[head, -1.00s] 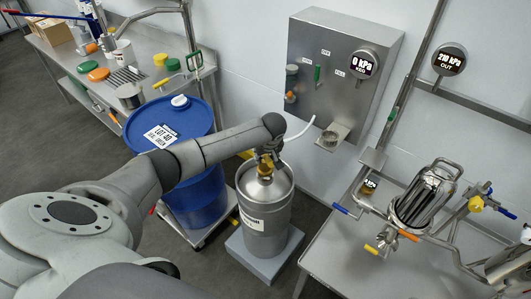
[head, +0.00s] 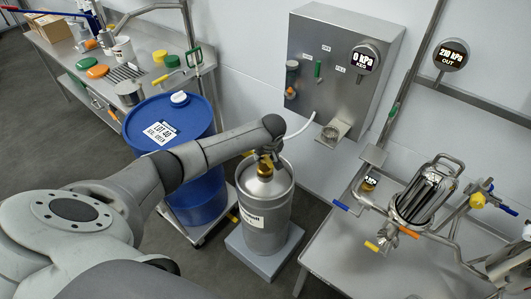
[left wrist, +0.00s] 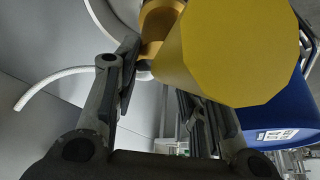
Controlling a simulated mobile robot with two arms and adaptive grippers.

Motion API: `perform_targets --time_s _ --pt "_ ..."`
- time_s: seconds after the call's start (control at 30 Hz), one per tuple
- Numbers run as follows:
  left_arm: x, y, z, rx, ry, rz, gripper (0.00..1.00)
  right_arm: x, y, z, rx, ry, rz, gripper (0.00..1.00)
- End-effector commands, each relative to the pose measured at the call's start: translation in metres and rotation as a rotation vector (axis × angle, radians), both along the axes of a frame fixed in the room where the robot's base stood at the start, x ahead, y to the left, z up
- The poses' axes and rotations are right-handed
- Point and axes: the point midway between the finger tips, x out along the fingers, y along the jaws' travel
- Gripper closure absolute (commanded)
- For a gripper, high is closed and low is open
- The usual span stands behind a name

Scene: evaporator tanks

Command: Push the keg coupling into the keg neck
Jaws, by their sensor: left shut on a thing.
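The steel keg (head: 265,215) stands upright on a grey block, with a gold fitting (head: 265,168) at the middle of its top. My left gripper (head: 273,155) is just above this fitting. It is shut on the keg coupling (left wrist: 235,50), whose yellow body fills the upper right of the left wrist view, close to the camera. A gold-orange part (left wrist: 155,25) shows behind it. The arm and fingers partly hide the neck, so I cannot tell how far the coupling is in. My right gripper is not in view.
A blue drum (head: 165,120) on a cart stands close left of the keg. The wall panel (head: 335,80) is behind; its keg gauge (head: 364,61) reads 0 kPa. A steel table (head: 345,265) with piping is at the right, and a bench (head: 60,60) at the far left.

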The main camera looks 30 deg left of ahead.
Motion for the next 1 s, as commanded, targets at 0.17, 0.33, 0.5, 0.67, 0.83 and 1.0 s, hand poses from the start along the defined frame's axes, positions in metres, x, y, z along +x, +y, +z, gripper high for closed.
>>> perform_targets --time_s 0.17,0.33,0.5,0.67,0.83,1.0 --pt "0.001 0.000 -0.005 0.000 -0.003 0.000 1.00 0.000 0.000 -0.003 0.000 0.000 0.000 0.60" --pt "0.001 0.000 -0.009 -0.001 -0.004 0.001 1.00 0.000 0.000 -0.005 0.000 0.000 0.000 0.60" --pt "0.001 0.000 -0.010 -0.001 -0.004 0.001 0.50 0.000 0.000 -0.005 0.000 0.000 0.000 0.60" --pt "0.001 0.000 -0.011 -0.001 -0.002 0.000 0.37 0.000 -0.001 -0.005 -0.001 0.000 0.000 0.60" --pt "0.000 0.000 -0.011 0.000 -0.002 0.001 0.37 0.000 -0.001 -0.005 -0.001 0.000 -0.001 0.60" --pt "0.000 0.000 -0.013 0.000 0.001 0.000 0.37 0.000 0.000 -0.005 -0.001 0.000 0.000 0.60"
